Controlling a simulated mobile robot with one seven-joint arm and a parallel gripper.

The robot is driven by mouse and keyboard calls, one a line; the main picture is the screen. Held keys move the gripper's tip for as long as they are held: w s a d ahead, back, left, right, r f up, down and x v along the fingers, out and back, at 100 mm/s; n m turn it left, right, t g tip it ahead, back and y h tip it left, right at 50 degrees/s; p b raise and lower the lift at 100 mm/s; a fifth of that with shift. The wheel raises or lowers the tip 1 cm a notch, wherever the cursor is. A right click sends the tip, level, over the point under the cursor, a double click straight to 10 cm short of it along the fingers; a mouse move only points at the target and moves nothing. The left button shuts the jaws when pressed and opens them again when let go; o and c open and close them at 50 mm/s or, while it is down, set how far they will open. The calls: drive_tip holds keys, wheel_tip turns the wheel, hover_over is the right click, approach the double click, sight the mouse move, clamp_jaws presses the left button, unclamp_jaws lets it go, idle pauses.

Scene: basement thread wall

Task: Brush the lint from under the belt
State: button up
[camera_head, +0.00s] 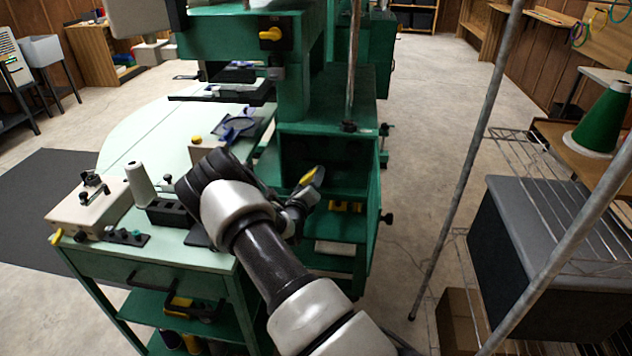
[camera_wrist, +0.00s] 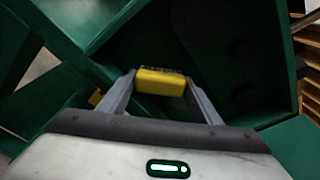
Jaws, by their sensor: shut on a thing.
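My gripper (camera_head: 308,184) is shut on a yellow block-shaped brush (camera_wrist: 160,82), with dark bristles along its far edge. The brush (camera_head: 313,175) also shows in the head view, tilted, at the mouth of an open dark compartment in the green machine (camera_head: 350,92). In the wrist view, the brush is between both fingers, and the dark green compartment interior (camera_wrist: 205,50) lies beyond it. Faint round dark shapes (camera_wrist: 242,58) show on its back wall. I cannot make out the belt or any lint in the shadow.
A green bench (camera_head: 175,258) with a grey-white box (camera_head: 92,208) and a thread cone (camera_head: 140,185) stands at the left. Yellow items (camera_head: 345,207) sit on a shelf below the compartment.

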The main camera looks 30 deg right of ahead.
drive_tip(key=shift+w+a+r, duration=0.2)
drive_tip(key=shift+w+a, duration=0.4)
drive_tip(key=shift+a, duration=0.1)
drive_tip(key=shift+s+a, duration=0.15)
drive_tip(key=shift+s+d+f+p+v, duration=0.15)
drive_tip(key=shift+p+v, duration=0.35)
drive_tip(key=shift+v, duration=0.4)
drive_tip(key=shift+s+d+f+p+v, duration=0.1)
drive_tip(key=shift+p+v, duration=0.35)
drive_tip(key=shift+v, duration=0.5)
drive_tip(key=shift+f+p+v, duration=0.15)
drive_tip(key=shift+p+v, duration=0.35)
drive_tip(key=shift+v, duration=0.4)
drive_tip(key=shift+s, duration=0.1)
drive_tip(key=p+v, duration=0.1)
drive_tip(key=v, duration=0.2)
drive_tip(key=shift+d+f, duration=0.1)
drive_tip(key=shift+f, duration=0.05)
